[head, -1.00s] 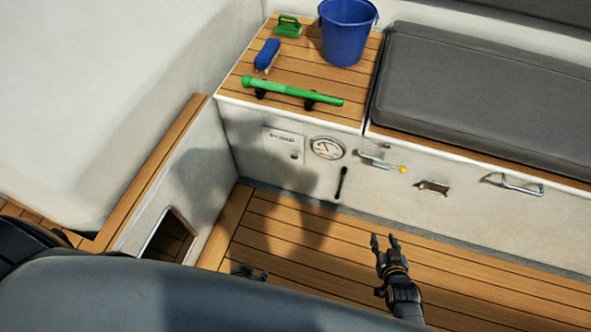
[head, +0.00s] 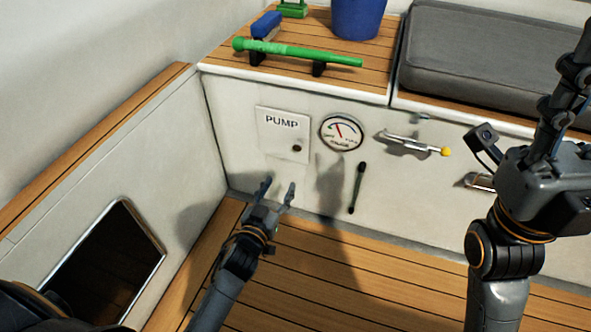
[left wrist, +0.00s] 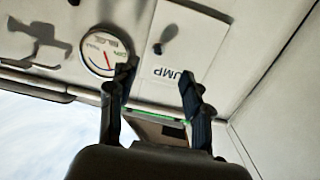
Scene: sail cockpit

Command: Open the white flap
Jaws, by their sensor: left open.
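The white flap (head: 275,142), marked PUMP, lies flat in the pale locker wall and looks shut. A small dark knob (head: 297,148) is at its lower right. My left gripper (head: 278,185) is open and empty, just below and in front of the flap, fingers pointing up toward it. In the left wrist view the flap (left wrist: 197,32) appears upside down beyond the open fingers (left wrist: 158,78), with the knob (left wrist: 157,48) clear of them. My right gripper (head: 572,65) is raised at the right edge; its finger opening is unclear.
Right of the flap are a round gauge (head: 341,132), a dark upright handle (head: 357,188) and a yellow-tipped lever (head: 420,145). A green tube (head: 300,52) rests on the locker top above. The left side wall (head: 165,160) stands close by.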

